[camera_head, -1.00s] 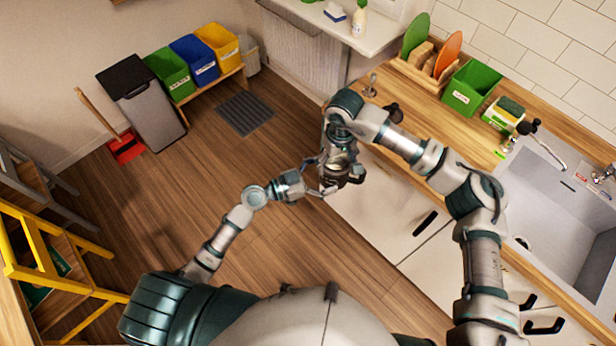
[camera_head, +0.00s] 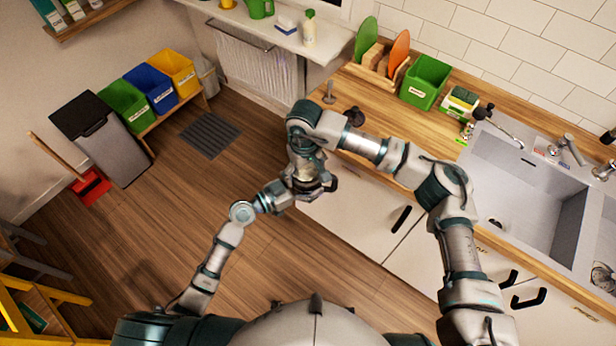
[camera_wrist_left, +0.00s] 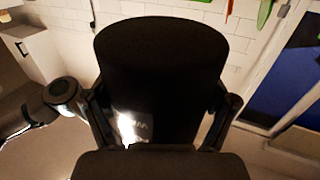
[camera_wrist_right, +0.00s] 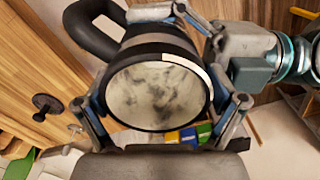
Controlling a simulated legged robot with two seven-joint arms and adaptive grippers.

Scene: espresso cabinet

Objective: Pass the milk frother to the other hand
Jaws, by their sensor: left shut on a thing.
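The milk frother, a dark-based jug (camera_head: 312,184) with a black handle, is held up between my two hands in front of the cabinet, mostly hidden in the head view. My left gripper (camera_head: 286,190) is shut on it from the left; in the left wrist view its black body (camera_wrist_left: 160,70) fills the space between the fingers. My right gripper (camera_head: 305,165) is above it, pointing down. In the right wrist view, the frother's pale, speckled inside and black rim (camera_wrist_right: 155,62) show between the spread right fingers (camera_wrist_right: 165,118); contact is unclear.
The wooden counter (camera_head: 392,120) and sink (camera_head: 520,190) lie to the right, with a green box (camera_head: 425,82) at the back. Floor below the hands is clear. Coloured bins (camera_head: 148,90) and a grey bin (camera_head: 100,140) stand far left.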

